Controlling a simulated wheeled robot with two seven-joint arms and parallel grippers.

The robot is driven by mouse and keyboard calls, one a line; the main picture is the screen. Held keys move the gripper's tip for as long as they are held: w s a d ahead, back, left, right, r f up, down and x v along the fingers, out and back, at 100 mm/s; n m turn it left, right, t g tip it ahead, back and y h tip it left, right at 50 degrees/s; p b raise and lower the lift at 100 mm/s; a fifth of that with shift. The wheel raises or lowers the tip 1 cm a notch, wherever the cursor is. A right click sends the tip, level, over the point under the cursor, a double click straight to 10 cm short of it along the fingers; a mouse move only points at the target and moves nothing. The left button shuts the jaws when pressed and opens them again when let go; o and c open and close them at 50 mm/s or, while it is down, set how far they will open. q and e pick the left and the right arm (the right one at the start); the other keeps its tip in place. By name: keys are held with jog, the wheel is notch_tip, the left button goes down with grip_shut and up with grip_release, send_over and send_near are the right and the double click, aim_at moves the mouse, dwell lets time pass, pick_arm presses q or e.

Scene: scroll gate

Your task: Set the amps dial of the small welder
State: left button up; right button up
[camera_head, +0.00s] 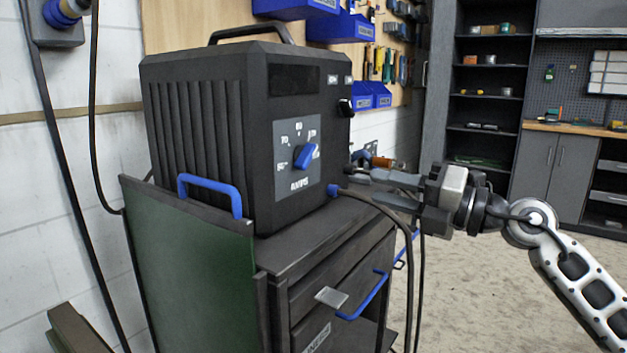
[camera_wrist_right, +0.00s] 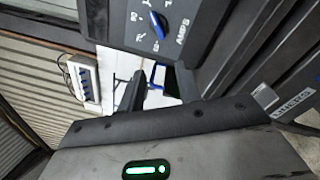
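The small welder (camera_head: 200,130) is a dark ribbed box with a top handle, standing on a dark cart. Its grey AMPS panel (camera_head: 283,185) carries a blue dial knob (camera_head: 305,156) with numbers around it. The knob's narrow end points up and right; the number it meets is too small to read surely. The knob also shows at the top of the right wrist view (camera_wrist_right: 157,25). My right gripper (camera_head: 364,183) is right of the panel, apart from the knob. In the right wrist view its two fingers (camera_wrist_right: 160,88) are spread with nothing between them. My left gripper is not in view.
A black switch (camera_head: 345,106) sits at the welder's upper right. A cable hangs from a plug (camera_head: 333,190) at its lower right. The cart (camera_head: 325,232) has blue handles and drawers. Blue bins (camera_head: 352,27) hang behind; open floor (camera_head: 470,290) lies right.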

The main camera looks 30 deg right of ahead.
notch_tip(320, 180, up, 2)
jog(key=d+r+n+h, duration=0.1)
jog(key=d, duration=0.1)
jog(key=p, duration=0.2)
send_near(312, 157)
jog(key=x, duration=0.3)
jog(key=shift+w+a+r+p, duration=0.2)
jog(key=shift+w+r+p, duration=0.25)
jog(key=shift+w+p, duration=0.25)
jog(key=shift+w+a+p, duration=0.25)
jog(key=shift+w+p, duration=0.3)
jog(key=shift+p, duration=0.05)
jog(key=shift+w+a+f+p, duration=0.1)
jog(key=shift+w+a+p, duration=0.4)
jog(key=shift+w, duration=0.15)
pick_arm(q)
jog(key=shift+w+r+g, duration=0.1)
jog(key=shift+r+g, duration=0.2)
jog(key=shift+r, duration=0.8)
pick_arm(e)
jog(key=shift+f+x, duration=0.25)
jog(key=shift+x, duration=0.8)
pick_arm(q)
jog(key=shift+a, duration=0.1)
pick_arm(e)
grip_shut()
